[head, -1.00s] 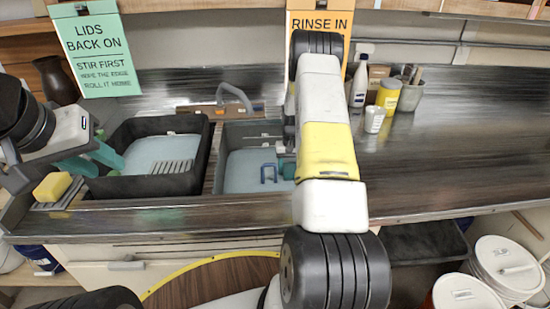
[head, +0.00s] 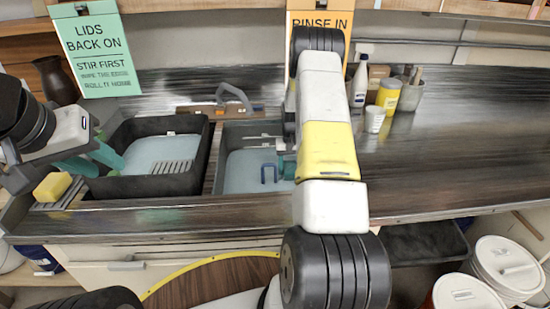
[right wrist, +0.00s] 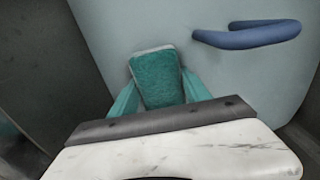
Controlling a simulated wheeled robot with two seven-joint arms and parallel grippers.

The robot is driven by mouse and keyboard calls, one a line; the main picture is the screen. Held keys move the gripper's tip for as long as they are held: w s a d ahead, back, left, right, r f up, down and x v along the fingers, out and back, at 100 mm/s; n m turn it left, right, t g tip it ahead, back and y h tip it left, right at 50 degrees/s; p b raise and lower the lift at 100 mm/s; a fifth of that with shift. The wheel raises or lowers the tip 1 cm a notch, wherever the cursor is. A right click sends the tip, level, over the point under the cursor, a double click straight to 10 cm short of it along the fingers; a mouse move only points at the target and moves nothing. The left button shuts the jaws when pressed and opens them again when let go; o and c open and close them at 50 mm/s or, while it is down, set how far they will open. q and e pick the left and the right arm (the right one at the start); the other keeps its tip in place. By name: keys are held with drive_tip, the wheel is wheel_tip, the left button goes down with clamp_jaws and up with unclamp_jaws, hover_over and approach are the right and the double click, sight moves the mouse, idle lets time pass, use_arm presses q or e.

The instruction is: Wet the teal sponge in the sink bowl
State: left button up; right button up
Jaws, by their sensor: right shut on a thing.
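The teal sponge (right wrist: 157,78) is held between the teal fingers of my right gripper (right wrist: 155,92), which is shut on it. A pale edge runs along its far end. In the head view my right gripper (head: 286,168) is down inside the right-hand sink bowl (head: 217,160), mostly hidden behind my arm. The bowl has a pale blue surface (right wrist: 240,75) beneath the sponge. I cannot tell whether the sponge touches it. My left gripper (head: 104,166) is open and empty, near the left edge of the black basin.
A blue handle-like piece (head: 268,172) is in the bowl beside my right gripper. A black basin (head: 195,170) stands to the left, with a yellow sponge (head: 52,186) on a rack beside it. A faucet (head: 234,94) is behind. The counter at right (head: 460,140) is largely clear.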

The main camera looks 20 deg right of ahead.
wheel_tip(320, 180, up, 14)
idle(1.0)
drive_tip(key=shift+r, duration=0.1)
idle(0.6)
wheel_tip(320, 180, up, 8)
drive_tip(key=shift+f, duration=0.25)
idle(0.3)
